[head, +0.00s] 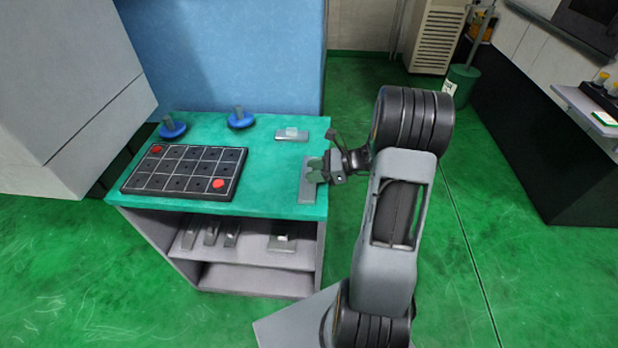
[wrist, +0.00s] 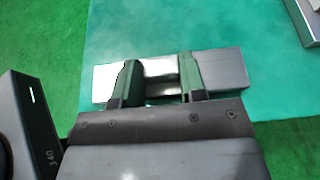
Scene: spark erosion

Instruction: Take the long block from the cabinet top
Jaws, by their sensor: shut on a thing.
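The long block (head: 306,190) is a grey metal bar on the green cabinet top (head: 255,200), near its right edge. In the wrist view the long block (wrist: 222,72) lies across the picture, with a shiny middle part and an end sticking out on each side. My gripper (head: 318,169) is at the block from the right. In the wrist view my gripper (wrist: 159,78) is shut on the block's middle part, one finger on each side. I cannot tell whether the block is touching the top or slightly raised. My fingers hide part of it.
A shorter metal block (head: 291,134) lies farther back on the top. A black gridded tray (head: 186,172) with red discs is at left, with blue handled pieces (head: 241,120) behind it. Several metal blocks sit on the shelf (head: 262,260) below. A blue wall (head: 235,60) rises behind.

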